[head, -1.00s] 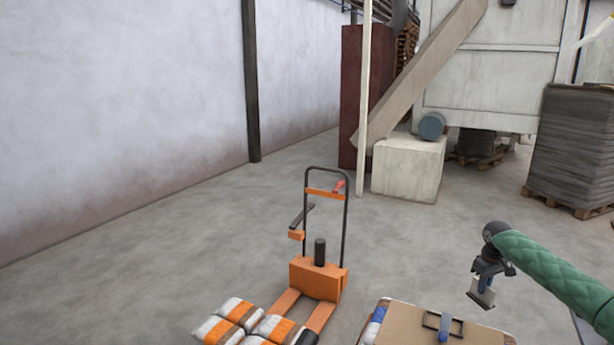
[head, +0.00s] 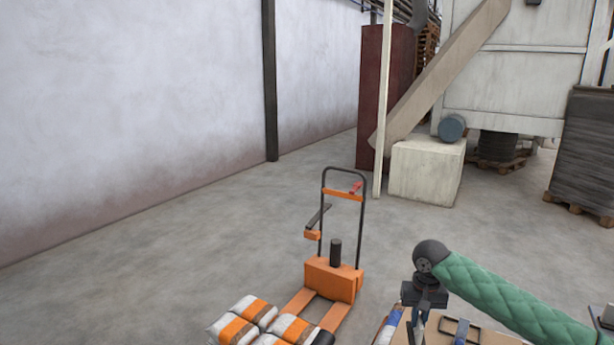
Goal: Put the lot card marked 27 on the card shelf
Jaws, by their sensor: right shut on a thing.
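An orange pallet truck (head: 334,279) with a black hoop handle stands left of the gripper. A dark flat ledge with an orange end (head: 316,220) sticks out from the handle's left side; I cannot tell whether this is the card shelf. The gripper is apart from the truck. My left gripper is not in view.
Orange and white sacks (head: 240,325) lie on the truck's forks. A black-framed item (head: 460,332) lies on the load beside my gripper. A pale block (head: 427,170) and a thin post (head: 383,130) stand behind. The floor left of the truck is clear.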

